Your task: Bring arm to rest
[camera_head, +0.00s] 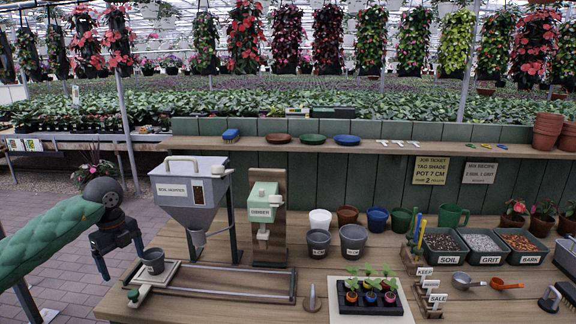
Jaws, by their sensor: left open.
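My left arm (45,238) has a green sleeve and comes in from the left edge. A small dark grey pot (153,261) stands on the slide plate just right of the gripper, apart from the fingers. My right arm and gripper are out of view.
The bench (270,313) holds a soil hopper (189,188) on a stand, a green-topped dispenser (263,202), a slide rail (240,293), several pots, a seedling tray (367,308) and bins labelled soil, grit and bark (480,259). Brick floor (60,240) lies open at the left.

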